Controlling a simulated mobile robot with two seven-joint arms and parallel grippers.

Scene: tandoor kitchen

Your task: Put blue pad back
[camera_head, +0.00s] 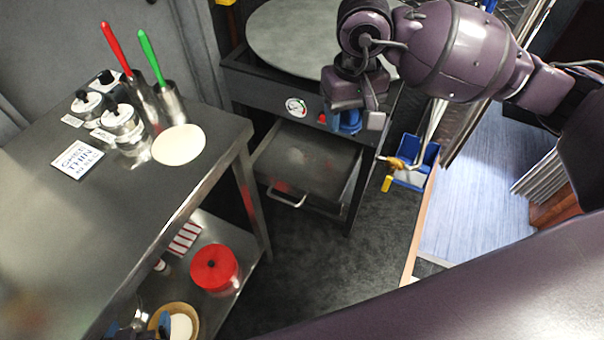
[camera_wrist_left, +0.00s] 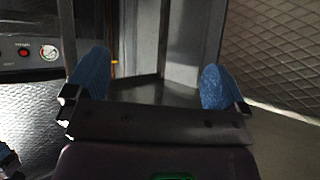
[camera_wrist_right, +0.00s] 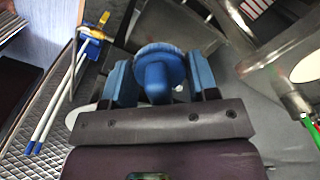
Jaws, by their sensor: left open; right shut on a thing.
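The blue pad (camera_wrist_right: 172,62) is a round disc with a thick blue knob. In the right wrist view it sits between the blue fingers of my right gripper (camera_wrist_right: 160,84), which is shut on its knob. In the head view my right gripper (camera_head: 352,112) hangs in front of the tandoor's top and control panel; the blue there is partly hidden, and I cannot separate pad from fingers. My left gripper (camera_wrist_left: 152,85) is open and empty in the left wrist view. In the head view only bits of its blue fingers show at the bottom left edge.
The tandoor drawer (camera_head: 305,165) is below the panel.

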